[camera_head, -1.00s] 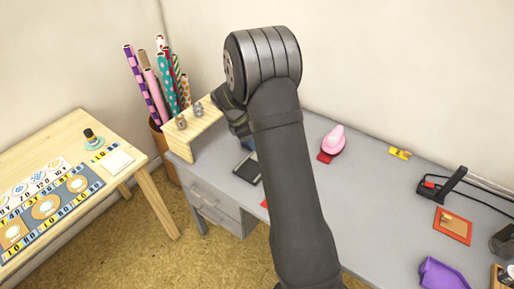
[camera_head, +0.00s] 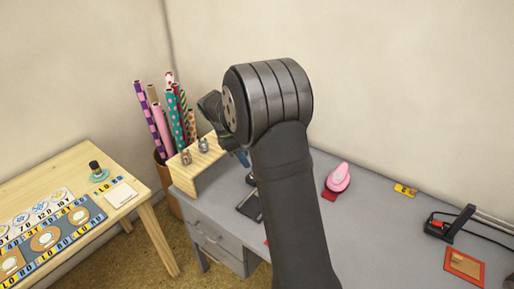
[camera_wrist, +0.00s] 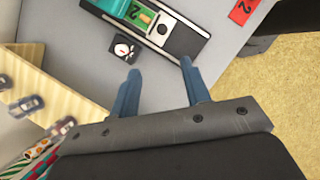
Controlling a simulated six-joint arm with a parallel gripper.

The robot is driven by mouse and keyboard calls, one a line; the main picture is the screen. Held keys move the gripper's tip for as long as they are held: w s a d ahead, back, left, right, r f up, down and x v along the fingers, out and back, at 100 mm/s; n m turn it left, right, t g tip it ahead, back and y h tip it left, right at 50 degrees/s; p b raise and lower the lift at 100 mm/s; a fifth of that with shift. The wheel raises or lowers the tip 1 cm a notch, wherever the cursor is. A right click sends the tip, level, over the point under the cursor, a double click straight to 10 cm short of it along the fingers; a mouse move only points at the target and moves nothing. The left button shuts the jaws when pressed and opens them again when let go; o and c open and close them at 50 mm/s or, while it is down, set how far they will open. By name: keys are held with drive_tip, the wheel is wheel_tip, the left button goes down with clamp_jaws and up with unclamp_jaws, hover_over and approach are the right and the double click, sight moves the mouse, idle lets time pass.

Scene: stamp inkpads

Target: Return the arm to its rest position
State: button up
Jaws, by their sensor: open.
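My gripper (camera_wrist: 158,88) is open in the wrist view, its two blue-grey fingers apart with nothing between them. It hangs above the grey desk (camera_wrist: 90,22). In the head view my arm hides most of it; only a blue bit of a finger (camera_head: 243,158) shows beside the arm. In the wrist view a black inkpad case (camera_wrist: 185,35) with a green and white stamp-like thing (camera_wrist: 138,12) on it lies beyond the fingertips. A small black square with a white and red mark (camera_wrist: 124,50) lies near the left fingertip. The case also shows partly behind my arm in the head view (camera_head: 249,205).
A wooden stand (camera_head: 195,170) with small metal pieces is at the desk's left end, close to my gripper. Gift-wrap rolls (camera_head: 165,125) stand behind it. A pink punch (camera_head: 338,178), a yellow item (camera_head: 405,190) and a black tool (camera_head: 450,225) lie right. A wooden table (camera_head: 62,165) stands left.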

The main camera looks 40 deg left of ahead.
drive_tip(key=x, duration=1.7)
drive_tip(key=shift+f, duration=0.2)
drive_tip(key=shift+s, duration=0.35)
